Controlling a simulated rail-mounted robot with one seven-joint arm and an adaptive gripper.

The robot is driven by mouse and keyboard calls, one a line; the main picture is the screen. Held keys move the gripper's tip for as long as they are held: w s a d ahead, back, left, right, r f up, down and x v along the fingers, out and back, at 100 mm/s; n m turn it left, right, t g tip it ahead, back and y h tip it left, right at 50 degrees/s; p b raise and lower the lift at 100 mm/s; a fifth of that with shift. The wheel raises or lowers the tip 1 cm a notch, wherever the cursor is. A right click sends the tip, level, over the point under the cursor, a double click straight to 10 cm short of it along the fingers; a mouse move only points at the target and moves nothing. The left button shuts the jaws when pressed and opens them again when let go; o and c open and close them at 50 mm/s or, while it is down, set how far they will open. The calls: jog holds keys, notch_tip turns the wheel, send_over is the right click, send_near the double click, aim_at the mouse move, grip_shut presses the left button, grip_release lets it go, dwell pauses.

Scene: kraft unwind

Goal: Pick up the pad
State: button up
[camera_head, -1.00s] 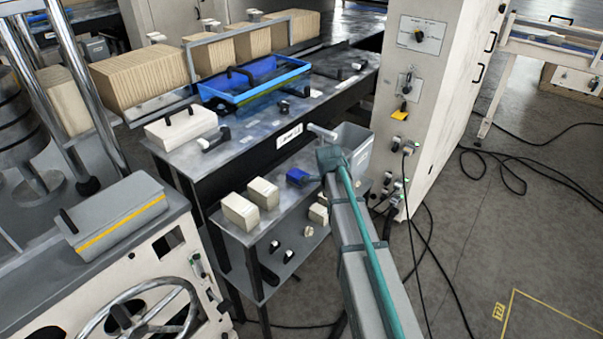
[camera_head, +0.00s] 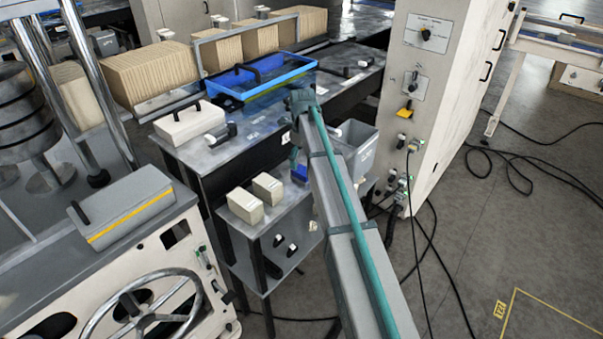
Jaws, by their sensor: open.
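No object is clearly recognisable as the pad. Candidates are a small blue block (camera_head: 299,173) on the lower shelf, partly hidden by my arm, and two cream blocks (camera_head: 245,205) and (camera_head: 268,188) to its left. A white slab with a black handle (camera_head: 189,123) lies on the upper bench. My arm reaches up from the bottom, and its far joint stands in front of the bench, near the blue tray. My gripper's fingers do not show; they seem hidden behind the arm.
A blue tray (camera_head: 262,79) sits on the dark bench, with brown stacks (camera_head: 150,74) behind. A grey bin (camera_head: 353,143) is right of my arm, beside a tall white cabinet (camera_head: 431,80). A handwheel machine (camera_head: 150,310) stands at left. Cables lie on the open floor at right.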

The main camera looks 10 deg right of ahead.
aim_at(302, 170)
jog(key=shift+w+f+p, duration=0.1)
jog(key=shift+f+p, duration=1.15)
jog(key=shift+f, duration=1.85)
jog(key=c, duration=1.3)
